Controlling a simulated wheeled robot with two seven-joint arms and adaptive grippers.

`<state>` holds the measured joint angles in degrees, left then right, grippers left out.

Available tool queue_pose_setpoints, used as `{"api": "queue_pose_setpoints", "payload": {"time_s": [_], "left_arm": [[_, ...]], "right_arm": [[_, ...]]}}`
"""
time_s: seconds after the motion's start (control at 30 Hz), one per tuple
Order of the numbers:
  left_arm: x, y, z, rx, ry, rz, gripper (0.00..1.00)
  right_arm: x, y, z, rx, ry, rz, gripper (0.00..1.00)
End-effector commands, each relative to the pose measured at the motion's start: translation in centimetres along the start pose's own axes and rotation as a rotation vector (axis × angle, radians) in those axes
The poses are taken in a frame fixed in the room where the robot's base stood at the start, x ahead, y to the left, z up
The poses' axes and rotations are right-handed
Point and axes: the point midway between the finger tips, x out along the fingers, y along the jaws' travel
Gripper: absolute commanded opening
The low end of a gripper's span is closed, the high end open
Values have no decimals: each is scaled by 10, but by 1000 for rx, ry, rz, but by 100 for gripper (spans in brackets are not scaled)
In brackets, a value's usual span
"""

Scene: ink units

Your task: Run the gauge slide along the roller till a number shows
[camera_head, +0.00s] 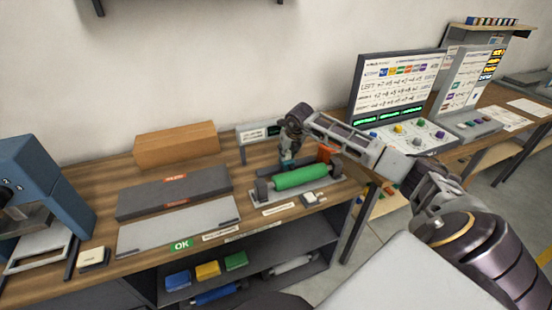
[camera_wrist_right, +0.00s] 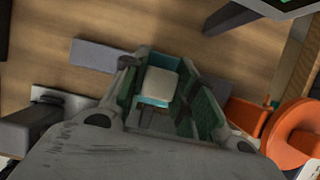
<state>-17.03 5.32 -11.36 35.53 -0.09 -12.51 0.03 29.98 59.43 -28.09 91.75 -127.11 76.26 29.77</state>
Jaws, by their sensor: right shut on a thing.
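The green roller (camera_head: 300,177) lies level in a grey stand at the bench's front right. My right gripper (camera_head: 287,160) is above and behind the roller's left part. In the wrist view it (camera_wrist_right: 168,100) is shut on a small block with a pale top and a teal lower part, which appears to be the gauge slide (camera_wrist_right: 158,84). The roller is mostly hidden in that view. A gauge display (camera_head: 258,133) stands behind, partly covered by my arm; I cannot read a number on it. My left gripper is not in view.
An orange part (camera_head: 325,152) stands behind the roller's right end; an orange knob (camera_wrist_right: 290,132) shows in the wrist view. Grey trays (camera_head: 180,231) and a brown box (camera_head: 177,145) lie left. A blue machine (camera_head: 45,185) stands far left.

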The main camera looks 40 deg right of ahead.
Motion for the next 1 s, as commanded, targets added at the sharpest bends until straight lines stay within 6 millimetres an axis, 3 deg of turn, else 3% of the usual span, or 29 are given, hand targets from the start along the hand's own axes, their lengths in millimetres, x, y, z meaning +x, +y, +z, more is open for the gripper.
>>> {"api": "queue_pose_setpoints", "payload": {"time_s": [0.2,0.4,0.97,1.0], "left_arm": [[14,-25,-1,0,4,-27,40],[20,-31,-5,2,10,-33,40],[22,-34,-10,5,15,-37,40],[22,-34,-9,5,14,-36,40]], "right_arm": [[2,-40,0,2,-1,-4,0],[1,-62,0,1,-2,-3,0],[0,-73,0,0,0,-1,0],[0,-73,0,1,0,-1,32]]}}
